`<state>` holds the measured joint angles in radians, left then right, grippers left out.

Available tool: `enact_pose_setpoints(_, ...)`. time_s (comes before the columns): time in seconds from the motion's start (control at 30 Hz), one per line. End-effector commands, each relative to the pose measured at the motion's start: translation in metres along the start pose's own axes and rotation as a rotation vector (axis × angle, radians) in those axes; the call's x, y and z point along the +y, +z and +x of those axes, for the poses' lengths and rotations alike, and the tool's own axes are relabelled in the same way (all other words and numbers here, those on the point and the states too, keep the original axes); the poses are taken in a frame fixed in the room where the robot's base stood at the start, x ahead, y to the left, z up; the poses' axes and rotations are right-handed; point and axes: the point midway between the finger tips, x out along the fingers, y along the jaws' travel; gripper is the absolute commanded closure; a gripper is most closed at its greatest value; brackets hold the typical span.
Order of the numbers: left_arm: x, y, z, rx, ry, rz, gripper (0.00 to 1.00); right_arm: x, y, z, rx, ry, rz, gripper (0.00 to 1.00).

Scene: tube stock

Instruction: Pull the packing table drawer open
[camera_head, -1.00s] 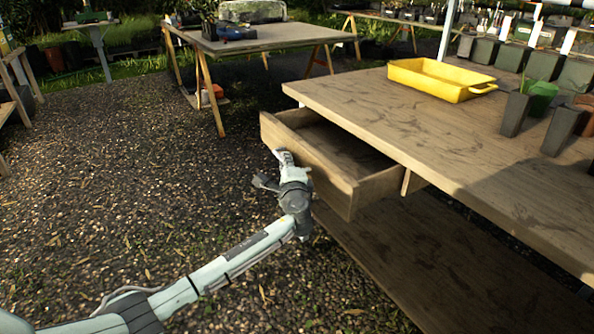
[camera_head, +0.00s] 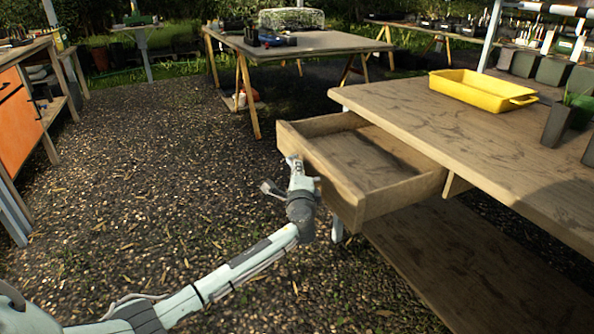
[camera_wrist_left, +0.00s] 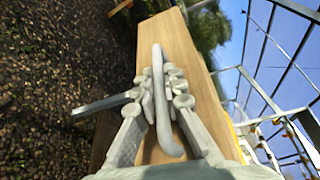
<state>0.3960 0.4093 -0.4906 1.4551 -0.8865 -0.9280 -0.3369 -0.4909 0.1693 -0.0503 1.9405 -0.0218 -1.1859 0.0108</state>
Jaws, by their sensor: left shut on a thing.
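The wooden packing table (camera_head: 440,128) stands at the right in the head view. Its drawer (camera_head: 340,185) is pulled well out, and its inside looks empty. In the left wrist view the drawer front (camera_wrist_left: 188,62) fills the middle, with a pale curved bar handle (camera_wrist_left: 158,75) on it. My left gripper (camera_head: 293,165) is at the outer face of the drawer front. In the left wrist view its fingers (camera_wrist_left: 160,95) are closed around the handle from both sides. In the head view the handle is hidden behind the gripper. My right gripper is not in view.
A yellow tray (camera_head: 480,90) and dark pots (camera_head: 558,124) stand on the table top. A lower shelf (camera_head: 450,260) lies under the drawer. Another table (camera_head: 300,42) stands behind, and an orange-fronted bench (camera_head: 18,120) at the left. The gravel between is clear.

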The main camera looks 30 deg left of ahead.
Motion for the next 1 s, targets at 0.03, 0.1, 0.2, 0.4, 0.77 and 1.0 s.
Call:
enact_pose_setpoints(0.03, 0.000, -0.001, -0.001, 0.002, 0.000, 0.000, 1.00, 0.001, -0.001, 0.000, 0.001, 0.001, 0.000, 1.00)
enact_pose_setpoints(0.1, 0.000, -0.001, 0.000, 0.002, 0.000, 0.000, 1.00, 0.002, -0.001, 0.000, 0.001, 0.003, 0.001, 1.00)
enact_pose_setpoints(0.2, 0.000, -0.001, 0.000, 0.002, 0.000, 0.000, 1.00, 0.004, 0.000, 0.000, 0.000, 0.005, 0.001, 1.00)
enact_pose_setpoints(0.4, 0.000, -0.001, 0.000, 0.001, 0.000, 0.000, 0.69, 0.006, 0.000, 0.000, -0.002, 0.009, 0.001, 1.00)
enact_pose_setpoints(0.77, 0.000, 0.000, -0.004, 0.000, 0.000, 0.000, 0.69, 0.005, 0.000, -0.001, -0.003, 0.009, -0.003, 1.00)
enact_pose_setpoints(1.0, 0.001, -0.001, -0.045, 0.003, 0.001, -0.001, 0.69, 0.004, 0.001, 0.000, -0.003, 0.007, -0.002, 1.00)
